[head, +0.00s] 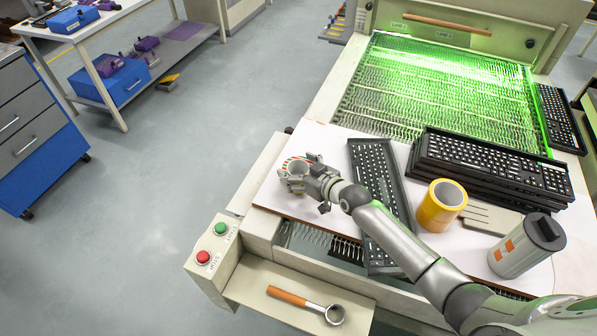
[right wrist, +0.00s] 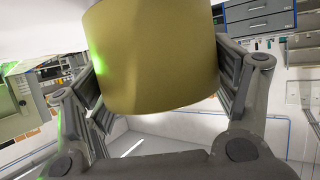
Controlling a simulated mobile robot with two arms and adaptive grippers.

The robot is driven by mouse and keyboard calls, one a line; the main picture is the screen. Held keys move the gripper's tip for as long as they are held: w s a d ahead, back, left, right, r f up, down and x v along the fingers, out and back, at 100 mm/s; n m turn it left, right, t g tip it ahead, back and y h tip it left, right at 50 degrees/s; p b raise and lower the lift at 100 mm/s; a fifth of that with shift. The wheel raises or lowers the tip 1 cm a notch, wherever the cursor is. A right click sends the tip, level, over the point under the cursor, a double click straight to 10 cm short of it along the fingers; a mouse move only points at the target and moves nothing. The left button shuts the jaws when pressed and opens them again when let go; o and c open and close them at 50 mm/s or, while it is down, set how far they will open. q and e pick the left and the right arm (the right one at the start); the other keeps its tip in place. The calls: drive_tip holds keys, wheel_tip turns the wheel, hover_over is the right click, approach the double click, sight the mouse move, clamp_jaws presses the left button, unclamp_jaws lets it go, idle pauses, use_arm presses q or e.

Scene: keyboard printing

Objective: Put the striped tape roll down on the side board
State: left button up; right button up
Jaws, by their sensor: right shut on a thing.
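The striped tape roll (head: 297,161), a pale ring with red and green marks, is at the left end of the white side board (head: 330,135). My right gripper (head: 299,180) is shut around it. In the right wrist view, the held roll (right wrist: 155,60) fills the space between the two fingers and its side looks plain dull yellow. I cannot tell whether the roll touches the board or is just above it. My left gripper is not in view.
Black keyboards (head: 375,180) and a keyboard stack (head: 490,165) lie to the right. A yellow tape roll (head: 441,208) and a grey canister (head: 526,248) stand near my right arm. A wooden-handled tool (head: 300,302) lies on the lower front tray. The machine's bed glows green behind.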

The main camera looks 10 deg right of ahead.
drive_tip(key=shift+w+f, duration=0.1)
drive_tip(key=shift+f, duration=0.4)
drive_tip(key=shift+f, duration=0.25)
drive_tip(key=o, duration=1.1)
drive_tip(key=shift+c, duration=0.2)
drive_tip(key=shift+r, duration=0.1)
drive_tip(key=shift+r, duration=0.1)
drive_tip(key=shift+r, duration=0.1)
drive_tip(key=v, duration=1.2)
